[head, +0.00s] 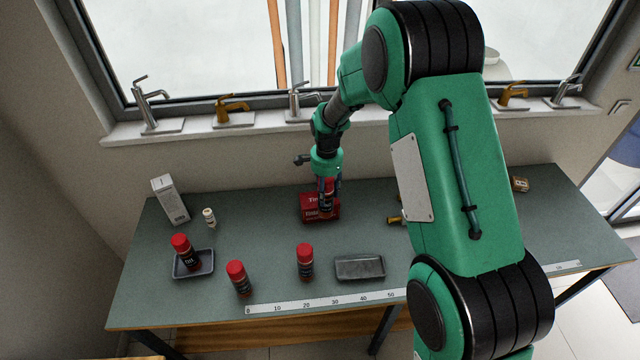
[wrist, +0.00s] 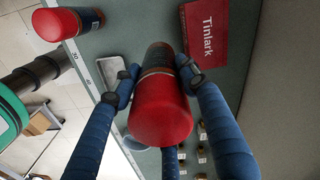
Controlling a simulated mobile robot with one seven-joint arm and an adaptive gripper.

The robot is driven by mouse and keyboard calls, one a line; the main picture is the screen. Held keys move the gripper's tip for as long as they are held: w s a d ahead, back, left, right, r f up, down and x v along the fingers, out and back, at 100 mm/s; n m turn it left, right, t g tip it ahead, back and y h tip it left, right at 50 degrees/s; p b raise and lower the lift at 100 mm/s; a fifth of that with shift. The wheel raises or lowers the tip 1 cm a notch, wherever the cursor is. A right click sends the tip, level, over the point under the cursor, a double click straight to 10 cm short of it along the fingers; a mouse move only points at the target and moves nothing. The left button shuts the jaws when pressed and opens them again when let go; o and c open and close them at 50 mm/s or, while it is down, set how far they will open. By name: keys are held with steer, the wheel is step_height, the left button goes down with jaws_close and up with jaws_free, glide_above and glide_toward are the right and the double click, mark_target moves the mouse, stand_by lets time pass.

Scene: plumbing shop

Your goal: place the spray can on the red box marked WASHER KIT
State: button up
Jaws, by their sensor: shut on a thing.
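My gripper (head: 327,190) is shut on a dark spray can with a red cap (head: 327,198), held roughly upright. In the wrist view the cap of this can (wrist: 160,110) is close to the camera, between the blue fingers of my gripper (wrist: 160,80). The red box (head: 308,211) lies on the bench, behind and around the can in the head view. In the wrist view the box (wrist: 208,35) shows the word "Tinlark", to the right of the can's far end. WASHER KIT is not readable. I cannot tell whether can and box touch.
Similar red-capped cans stand on the bench (head: 350,302): one in a dark tray (head: 207,270), one at front left (head: 238,278), one at front centre (head: 305,262). An empty grey tray (head: 360,268) is right of centre. A white carton (head: 170,200) and small bottle (head: 209,217) stand back left.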

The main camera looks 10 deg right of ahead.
steer(key=w+a+p, duration=0.1)
steer(key=w, duration=0.7)
steer(key=shift+f, duration=0.35)
steer(key=shift+w, duration=0.1)
steer(key=shift+f+p, duration=0.5)
steer(key=shift+f, duration=1.3)
steer(key=shift+f, duration=0.1)
steer(key=o, duration=1.4)
step_height(320, 180, up, 12)
steer(key=shift+r+b, duration=0.1)
steer(key=shift+b, duration=0.8)
